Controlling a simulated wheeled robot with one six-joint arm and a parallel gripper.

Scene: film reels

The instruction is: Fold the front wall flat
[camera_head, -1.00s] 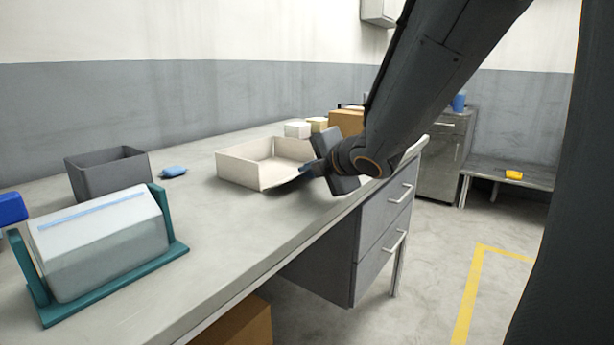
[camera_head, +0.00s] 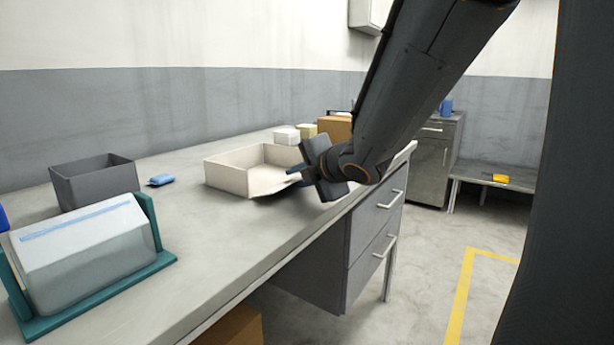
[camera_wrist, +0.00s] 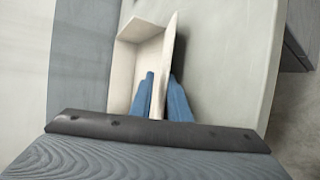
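An open cream box (camera_head: 228,178) sits on the grey desk, its back and left walls upright. At its right side, toward the desk edge, the floor shows and a thin flap slants low near my gripper (camera_head: 296,180). In the wrist view my blue fingers (camera_wrist: 161,84) lie on both sides of a thin cream panel, which I take as the front wall (camera_wrist: 169,48). They look closed on it, with the box interior (camera_wrist: 145,62) to the left. My gripper body hides part of that side in the head view.
A grey bin (camera_head: 95,185), a blue item (camera_head: 161,180) and a pale block in a teal stand (camera_head: 160,262) are on the desk at left. Small boxes (camera_head: 287,136) stand behind the cream box.

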